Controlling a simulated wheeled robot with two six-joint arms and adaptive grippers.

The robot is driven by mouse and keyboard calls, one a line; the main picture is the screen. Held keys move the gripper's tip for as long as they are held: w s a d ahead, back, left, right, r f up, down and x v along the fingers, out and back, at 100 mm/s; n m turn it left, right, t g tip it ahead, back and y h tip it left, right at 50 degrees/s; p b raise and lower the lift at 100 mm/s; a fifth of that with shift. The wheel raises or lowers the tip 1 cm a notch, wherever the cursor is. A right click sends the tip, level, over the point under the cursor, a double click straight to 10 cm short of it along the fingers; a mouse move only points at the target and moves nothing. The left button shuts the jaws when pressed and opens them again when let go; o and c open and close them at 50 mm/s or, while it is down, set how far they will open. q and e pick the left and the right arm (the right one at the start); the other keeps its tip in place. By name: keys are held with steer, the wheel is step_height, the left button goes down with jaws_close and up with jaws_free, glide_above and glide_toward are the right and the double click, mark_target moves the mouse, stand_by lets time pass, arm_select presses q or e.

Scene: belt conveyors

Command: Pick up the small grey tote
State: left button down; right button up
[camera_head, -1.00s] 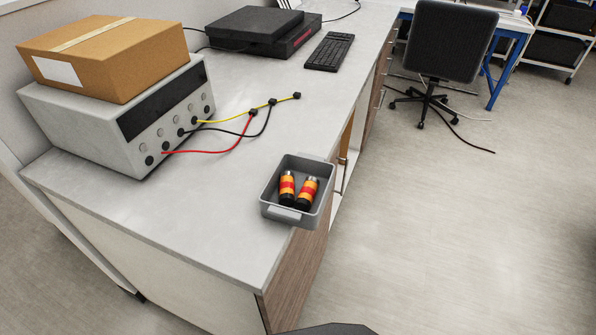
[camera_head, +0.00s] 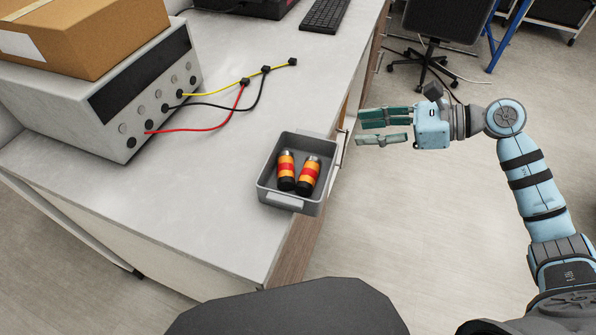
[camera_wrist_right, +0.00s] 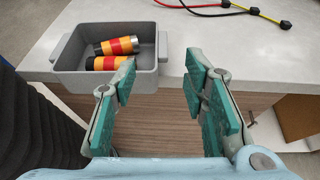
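The small grey tote (camera_head: 265,189) sits on the right edge of the countertop, with its front right corner over the edge. It holds two orange, red and black cylinders (camera_head: 308,176). My right gripper (camera_head: 362,127) is open and empty, to the right of the tote and apart from it, with its fingers pointing left. In the right wrist view the tote (camera_wrist_right: 120,78) is at upper left, beyond the fingers. The green-padded fingers of the right gripper (camera_wrist_right: 165,82) are spread wide with nothing between them. My left gripper is not in view.
A grey bench instrument (camera_head: 150,95) with a cardboard box (camera_head: 90,35) on top stands at left. Red, yellow and black leads (camera_head: 215,127) lie on the countertop (camera_head: 190,225). A keyboard (camera_head: 325,14) and an office chair (camera_head: 440,22) are farther back.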

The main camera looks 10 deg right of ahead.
steer(key=p, duration=0.2)
glide_toward(310, 134)
steer(key=a, duration=0.2)
steer(key=x, duration=0.8)
steer(key=shift+w+d+f+p, duration=0.3)
steer(key=shift+w+d+p, duration=0.05)
steer(key=shift+w, duration=0.05)
steer(key=shift+w+a+f, duration=0.1)
steer(key=shift+a, duration=0.05)
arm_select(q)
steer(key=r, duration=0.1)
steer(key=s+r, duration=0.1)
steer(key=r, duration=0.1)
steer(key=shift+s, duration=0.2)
arm_select(e)
jaws_close()
